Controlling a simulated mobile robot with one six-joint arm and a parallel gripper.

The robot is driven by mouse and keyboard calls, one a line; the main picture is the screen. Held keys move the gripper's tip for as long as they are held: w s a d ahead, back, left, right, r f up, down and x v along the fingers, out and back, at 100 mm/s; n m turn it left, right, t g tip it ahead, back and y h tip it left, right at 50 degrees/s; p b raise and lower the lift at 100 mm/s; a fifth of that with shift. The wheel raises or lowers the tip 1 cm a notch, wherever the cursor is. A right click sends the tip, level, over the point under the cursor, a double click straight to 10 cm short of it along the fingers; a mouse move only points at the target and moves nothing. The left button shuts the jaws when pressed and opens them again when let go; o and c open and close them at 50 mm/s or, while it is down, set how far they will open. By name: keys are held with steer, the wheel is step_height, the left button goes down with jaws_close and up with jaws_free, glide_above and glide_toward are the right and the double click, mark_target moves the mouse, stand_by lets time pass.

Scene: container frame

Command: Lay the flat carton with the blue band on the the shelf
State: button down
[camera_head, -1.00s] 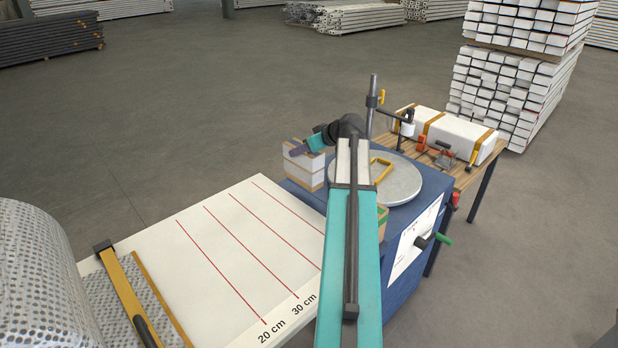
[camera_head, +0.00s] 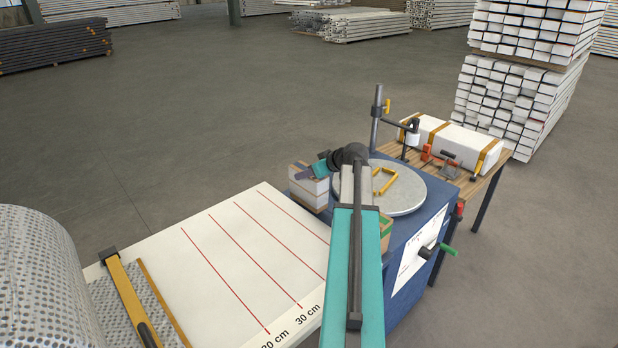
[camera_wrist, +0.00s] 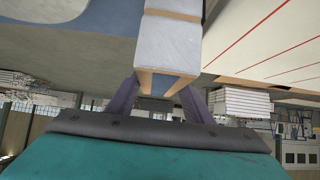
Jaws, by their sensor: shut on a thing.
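My gripper (camera_head: 310,172) is shut on a white carton (camera_head: 309,192) with brown bands, and its purple fingers grip the top. In the wrist view, my gripper (camera_wrist: 158,92) has a finger on each side of the pale carton (camera_wrist: 172,45), which shows tan bands and edges. I cannot clearly identify a shelf in either view.
The white table (camera_head: 250,255) has red lines and a bubble-wrap roll (camera_head: 40,280) at left. The blue cabinet (camera_head: 405,270) carries a round grey turntable (camera_head: 408,200) with a yellow handle and a post (camera_head: 376,115). A wooden bench (camera_head: 480,182) holds a strapped white package (camera_head: 455,140).

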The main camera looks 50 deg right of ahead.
steer(key=shift+f, duration=1.25)
steer(key=c, duration=0.9)
jaws_free()
steer(key=b+v, duration=0.1)
steer(key=v, duration=1.1)
